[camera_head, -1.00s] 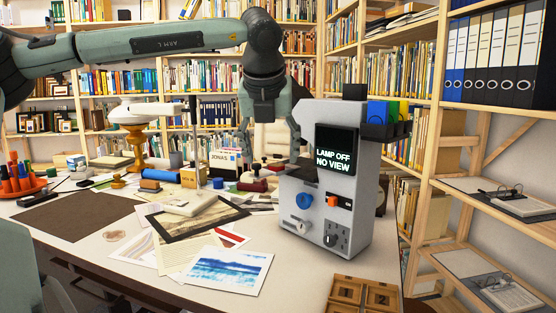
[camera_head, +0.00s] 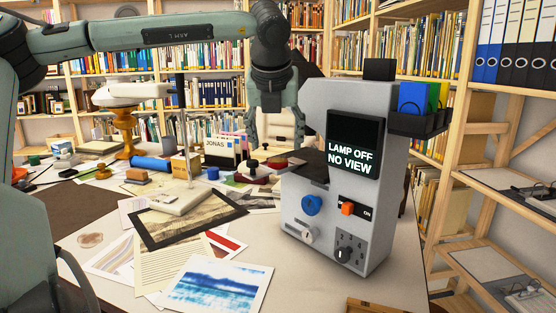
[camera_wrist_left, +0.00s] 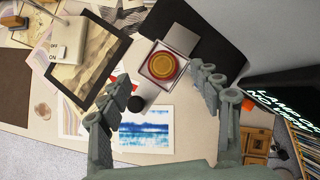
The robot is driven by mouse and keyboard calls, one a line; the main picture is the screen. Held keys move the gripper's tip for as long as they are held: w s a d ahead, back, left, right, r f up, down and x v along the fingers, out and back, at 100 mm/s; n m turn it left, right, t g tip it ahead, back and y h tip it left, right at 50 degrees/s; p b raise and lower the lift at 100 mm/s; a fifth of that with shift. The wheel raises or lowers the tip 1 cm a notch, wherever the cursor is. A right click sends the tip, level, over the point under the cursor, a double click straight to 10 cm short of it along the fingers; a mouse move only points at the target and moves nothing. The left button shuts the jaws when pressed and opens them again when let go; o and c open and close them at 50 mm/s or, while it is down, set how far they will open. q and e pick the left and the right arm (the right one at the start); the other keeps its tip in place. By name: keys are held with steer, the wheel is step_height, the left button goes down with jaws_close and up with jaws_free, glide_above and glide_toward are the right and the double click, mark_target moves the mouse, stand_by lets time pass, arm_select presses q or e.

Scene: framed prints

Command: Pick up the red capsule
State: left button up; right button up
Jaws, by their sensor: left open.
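A round red piece with a yellowish centre (camera_wrist_left: 162,66) sits in a clear square holder on a grey plate in the left wrist view. It looks like the red capsule, though its shape from above is hard to make out. My left gripper (camera_head: 276,143) is open and points down beside the grey machine (camera_head: 340,190). In the left wrist view its fingertips (camera_wrist_left: 166,79) lie either side of the red piece in the picture, with nothing between them visibly gripped. My right gripper is not in view.
The machine's screen (camera_head: 352,147) reads "LAMP OFF NO VIEW". Prints, including a blue one (camera_head: 218,286), lie on the table left of it. A lamp stand (camera_head: 180,200), stamps (camera_head: 252,174) and boxes crowd the table behind. Shelves stand behind and right.

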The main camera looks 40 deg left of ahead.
mark_target(277, 157)
arm_select(q)
steer(key=x, duration=0.4)
steer(key=shift+d+p, duration=0.2)
steer(key=shift+p, duration=0.2)
steer(key=shift+w+a+f, duration=0.1)
steer(key=shift+a+f, duration=0.05)
steer(key=shift+f, duration=0.2)
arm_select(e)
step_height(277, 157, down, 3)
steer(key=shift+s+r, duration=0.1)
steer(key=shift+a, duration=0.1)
arm_select(q)
steer(key=c, duration=1.2)
